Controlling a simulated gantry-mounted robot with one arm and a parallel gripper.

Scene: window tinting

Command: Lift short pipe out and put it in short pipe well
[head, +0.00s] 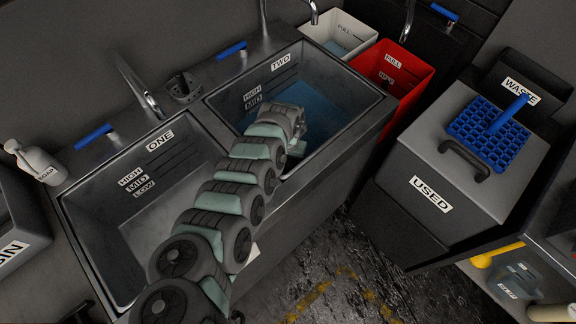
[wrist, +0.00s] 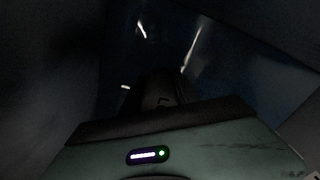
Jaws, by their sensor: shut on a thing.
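My arm reaches down into the right sink basin, marked TWO (head: 281,62), which holds blue liquid (head: 325,118). My gripper (wrist: 160,88) is low in this basin; in the head view its fingers are hidden behind my wrist. The wrist view is very dark. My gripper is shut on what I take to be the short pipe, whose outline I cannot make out. I cannot identify a short pipe well in either view.
Basin ONE (head: 120,225) is at the left and looks empty. Faucets and blue handles line the back. A red bin (head: 405,85) and a white bin (head: 335,38) stand right of the sink. A USED box (head: 425,190) with a blue grid (head: 490,140) is farther right.

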